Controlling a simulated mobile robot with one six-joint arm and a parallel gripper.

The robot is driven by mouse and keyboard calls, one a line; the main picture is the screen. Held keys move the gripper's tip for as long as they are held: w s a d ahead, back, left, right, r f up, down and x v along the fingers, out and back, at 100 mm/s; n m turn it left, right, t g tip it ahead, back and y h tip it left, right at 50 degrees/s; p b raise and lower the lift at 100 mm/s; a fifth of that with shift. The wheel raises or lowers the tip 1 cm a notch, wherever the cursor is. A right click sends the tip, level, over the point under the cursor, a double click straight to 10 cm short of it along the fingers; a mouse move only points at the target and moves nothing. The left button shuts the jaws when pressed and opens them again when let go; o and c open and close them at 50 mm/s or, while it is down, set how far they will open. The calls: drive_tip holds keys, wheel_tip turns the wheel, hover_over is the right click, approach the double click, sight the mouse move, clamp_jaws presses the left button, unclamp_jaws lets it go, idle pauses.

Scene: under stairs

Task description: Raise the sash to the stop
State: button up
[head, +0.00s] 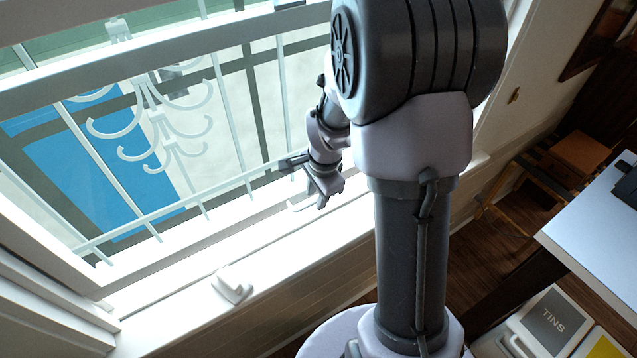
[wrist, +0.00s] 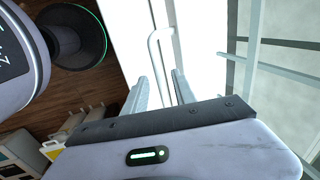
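The white window sash (head: 205,258) stands at the left in the head view, with its lower rail close above the sill. A second pale handle (head: 300,204) is partly hidden by my gripper (head: 325,190). In the wrist view a curved white bar handle (wrist: 155,55) stands out from the bright white rail (wrist: 203,60). My gripper (wrist: 165,90) points toward this handle with its two fingers apart. The handle's lower end lies in line with the finger gap; I cannot tell whether they touch.
A white cross rail (head: 180,58) spans the window higher up. A pale metal grille (head: 150,110) is outside the glass. At the right are a white table (head: 600,215), a box marked TINS (head: 550,325) and a wooden chair (head: 540,165). Dark wooden floor shows between.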

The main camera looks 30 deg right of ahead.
drive_tip(key=s+r+p, duration=0.3)
drive_tip(key=r+p, duration=0.2)
drive_tip(key=r, duration=1.1)
drive_tip(key=shift+r, duration=0.35)
drive_tip(key=shift+s, duration=0.1)
drive_tip(key=s+a+n+t+y+b, duration=0.1)
drive_tip(key=s+a+n+t+b, duration=0.2)
drive_tip(key=s+a+n+b, duration=0.5)
drive_tip(key=s+a+r+n, duration=0.1)
drive_tip(key=s+a+n, duration=0.4)
drive_tip(key=s+a, duration=0.1)
drive_tip(key=shift+s+a+t+y, duration=0.3)
drive_tip(key=shift+a+y, duration=0.1)
drive_tip(key=shift+a, duration=0.5)
drive_tip(key=shift+w, duration=0.1)
